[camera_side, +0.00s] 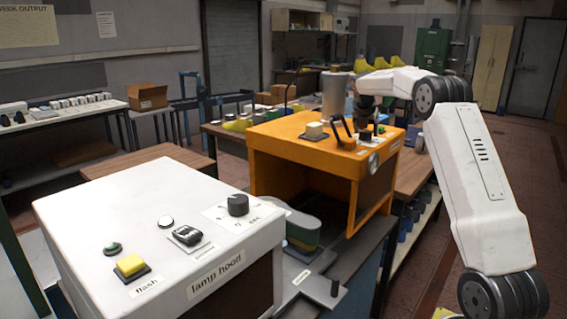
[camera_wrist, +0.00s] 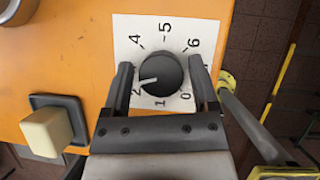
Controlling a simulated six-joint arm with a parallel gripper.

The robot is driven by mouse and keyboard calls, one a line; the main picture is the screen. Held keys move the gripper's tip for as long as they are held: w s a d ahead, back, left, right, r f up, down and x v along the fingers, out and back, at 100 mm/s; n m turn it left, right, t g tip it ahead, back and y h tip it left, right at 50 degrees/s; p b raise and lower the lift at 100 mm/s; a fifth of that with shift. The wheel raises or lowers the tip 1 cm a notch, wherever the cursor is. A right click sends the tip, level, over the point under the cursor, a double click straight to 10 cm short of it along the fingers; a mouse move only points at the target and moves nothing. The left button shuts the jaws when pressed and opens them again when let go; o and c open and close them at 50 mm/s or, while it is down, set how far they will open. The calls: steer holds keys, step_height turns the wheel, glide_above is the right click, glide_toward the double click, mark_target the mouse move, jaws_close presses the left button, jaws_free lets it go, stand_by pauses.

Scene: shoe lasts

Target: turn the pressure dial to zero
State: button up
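The dial is a round dark knob (camera_wrist: 160,75) on a white numbered plate (camera_wrist: 126,30) on the orange machine. In the wrist view its white mark points left and slightly down, near the 2. The 0 is at lower right; the 3 is hidden, probably by the left finger. My gripper (camera_wrist: 161,82) is open, one finger on each side of the knob, with narrow gaps seeming to show. I cannot tell how deep the fingers reach. In the side view my gripper (camera_side: 366,122) is above the orange machine's right part, over the dark knob (camera_side: 365,137).
A grey cylinder (camera_side: 337,97) stands behind. The white lamp hood box (camera_side: 110,200) with its own black dial (camera_side: 238,204) is in front at left.

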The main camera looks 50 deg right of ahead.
steer(key=c, duration=0.6)
steer(key=shift+n+t+y, duration=0.4)
steer(key=shift+n+t, duration=0.6)
steer(key=shift+n, duration=1.1)
steer(key=o, duration=0.9)
